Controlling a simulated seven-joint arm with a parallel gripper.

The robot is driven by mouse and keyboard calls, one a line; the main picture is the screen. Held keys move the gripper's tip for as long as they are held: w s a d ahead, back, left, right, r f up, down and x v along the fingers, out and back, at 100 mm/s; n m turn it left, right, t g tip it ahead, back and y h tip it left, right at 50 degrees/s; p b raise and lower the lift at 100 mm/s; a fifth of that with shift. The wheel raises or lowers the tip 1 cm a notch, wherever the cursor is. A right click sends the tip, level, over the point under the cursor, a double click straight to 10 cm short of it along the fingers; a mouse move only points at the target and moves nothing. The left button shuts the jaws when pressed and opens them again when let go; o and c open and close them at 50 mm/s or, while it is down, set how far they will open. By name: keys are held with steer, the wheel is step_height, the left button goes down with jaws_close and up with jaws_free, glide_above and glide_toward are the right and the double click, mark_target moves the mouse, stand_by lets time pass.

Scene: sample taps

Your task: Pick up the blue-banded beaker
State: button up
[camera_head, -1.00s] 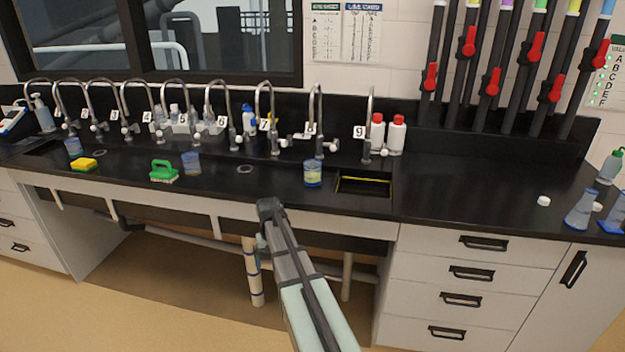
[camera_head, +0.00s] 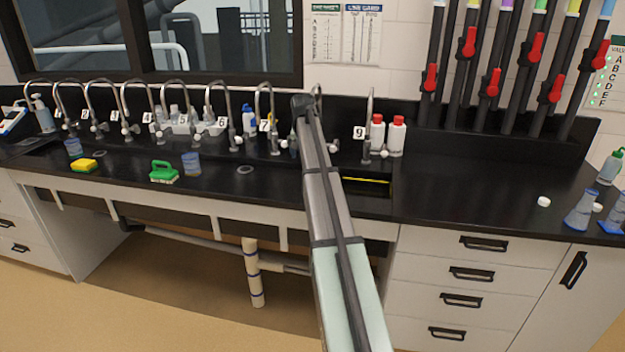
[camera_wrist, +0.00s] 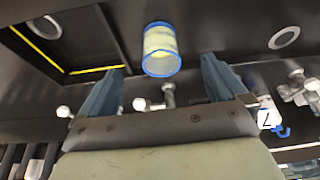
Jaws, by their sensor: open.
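In the wrist view a clear beaker (camera_wrist: 161,50) with blue edges and a pale yellow patch stands on the black counter. It lies ahead of my gripper (camera_wrist: 162,66), within the span between its two blue fingers. The fingers are spread and not shut on it. In the head view my gripper (camera_head: 300,125) is over the counter by the taps, and my arm hides this beaker. Two other bluish beakers stand farther left on the counter, one (camera_head: 192,163) beside the green brush and one (camera_head: 74,147) near the yellow sponge.
A sink opening with a yellow edge (camera_head: 367,181) lies right of my arm; it also shows in the wrist view (camera_wrist: 95,70). Numbered taps (camera_head: 370,125) line the back. A green brush (camera_head: 163,171), a yellow sponge (camera_head: 84,165) and red-capped bottles (camera_head: 396,136) stand around.

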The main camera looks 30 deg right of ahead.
steer(key=shift+w+d+f, duration=0.9)
steer(key=shift+f, duration=0.95)
steer(key=shift+w+d+f, duration=0.9)
steer(key=shift+d+f, duration=0.05)
steer(key=shift+f, duration=0.85)
steer(key=shift+w+d+f, duration=0.9)
steer(key=shift+f, duration=0.95)
steer(key=shift+c, duration=0.4)
steer(key=c, duration=1)
steer(key=shift+r, duration=0.15)
steer(key=shift+c, duration=0.2)
steer(key=shift+r, duration=1.6)
steer(key=s+a, duration=2.2)
steer(key=shift+s+a, duration=0.15)
steer(key=shift+s, duration=0.2)
